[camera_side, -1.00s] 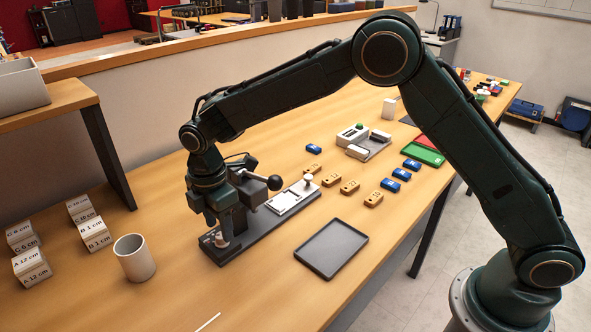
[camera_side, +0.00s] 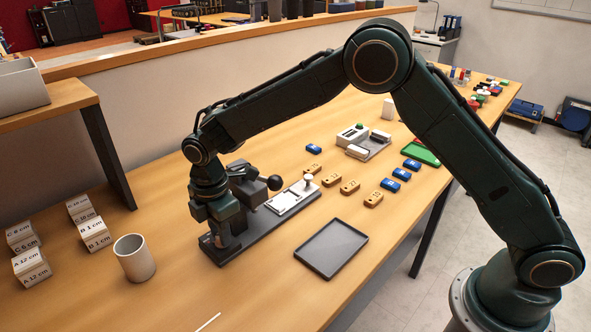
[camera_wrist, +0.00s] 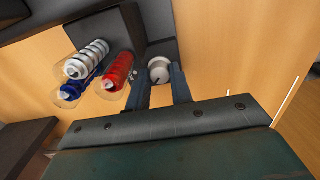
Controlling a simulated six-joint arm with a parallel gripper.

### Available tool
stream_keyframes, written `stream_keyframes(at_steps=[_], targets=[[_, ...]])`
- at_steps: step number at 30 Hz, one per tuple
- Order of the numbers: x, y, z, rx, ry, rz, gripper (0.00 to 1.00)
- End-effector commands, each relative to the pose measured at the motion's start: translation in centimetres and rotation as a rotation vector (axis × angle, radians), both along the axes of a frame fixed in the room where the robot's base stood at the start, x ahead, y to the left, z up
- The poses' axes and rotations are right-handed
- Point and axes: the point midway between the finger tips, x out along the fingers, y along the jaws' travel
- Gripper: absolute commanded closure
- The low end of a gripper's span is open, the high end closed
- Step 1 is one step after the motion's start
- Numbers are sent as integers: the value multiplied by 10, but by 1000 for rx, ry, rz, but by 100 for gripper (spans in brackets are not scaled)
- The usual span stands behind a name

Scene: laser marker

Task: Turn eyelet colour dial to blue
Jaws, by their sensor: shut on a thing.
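The eyelet colour dial (camera_wrist: 159,67) is a small round white knob with a dark mark on its face, on the dark base of the marking machine (camera_side: 262,222). My gripper (camera_wrist: 162,78) points at it, with one finger on each side, shut on the dial. In the side view my gripper (camera_side: 219,243) is low at the near end of the machine and hides the dial. Three clear tubes of rings stand beside the dial: white (camera_wrist: 88,57), blue (camera_wrist: 75,88) and red (camera_wrist: 117,72). I cannot read which colour the mark points to.
A white mug (camera_side: 134,258) and white labelled boxes (camera_side: 95,233) stand to the left. A dark empty tray (camera_side: 331,248) lies to the right. Orange tags (camera_side: 350,186) and blue tags (camera_side: 390,185) lie beyond it. A black ball-ended lever (camera_side: 274,182) stands close behind my gripper.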

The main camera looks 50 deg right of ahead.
Motion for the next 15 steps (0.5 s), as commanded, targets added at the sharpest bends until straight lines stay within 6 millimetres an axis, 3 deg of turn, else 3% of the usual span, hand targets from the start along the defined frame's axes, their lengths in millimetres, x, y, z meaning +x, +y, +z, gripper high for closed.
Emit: stream_keyframes(at_steps=[15], targets=[[0,0,1,0,0,-123,100]])
